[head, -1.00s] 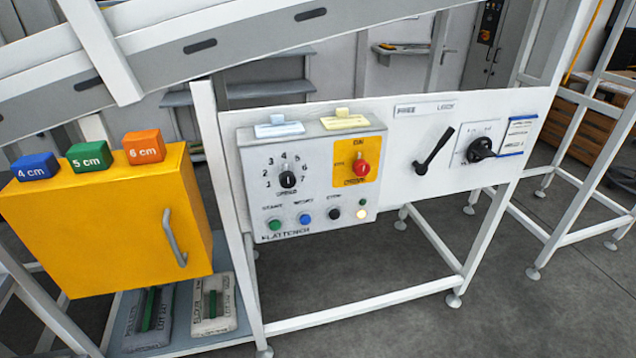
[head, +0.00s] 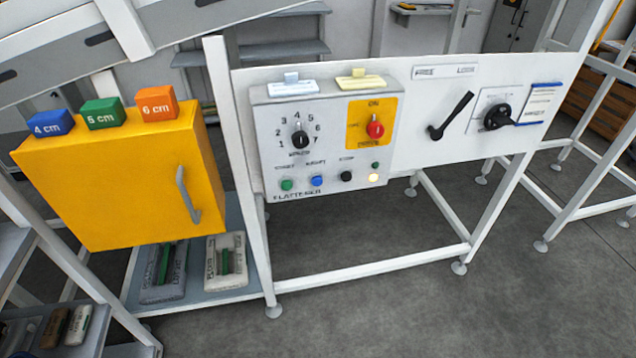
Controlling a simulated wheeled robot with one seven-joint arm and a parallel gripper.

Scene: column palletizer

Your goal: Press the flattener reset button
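The flattener control box (head: 270,140) hangs on a white panel in the middle of the head view. Its lower row holds a green button (head: 286,184), a blue button (head: 317,181), a black button (head: 346,176) and a lit yellowish-white lamp or button (head: 373,178). The small labels above them are too blurred to read surely, so I cannot tell by text which is reset. Above are a black numbered dial (head: 300,140) and a red knob (head: 375,128) on a yellow plate. My gripper is not in view.
A black lever (head: 452,116) and a black rotary handle (head: 496,117) sit right of the box. A yellow cabinet (head: 120,190) with coloured size blocks stands left. White frame legs rise from the floor; the grey floor (head: 390,310) in front is clear.

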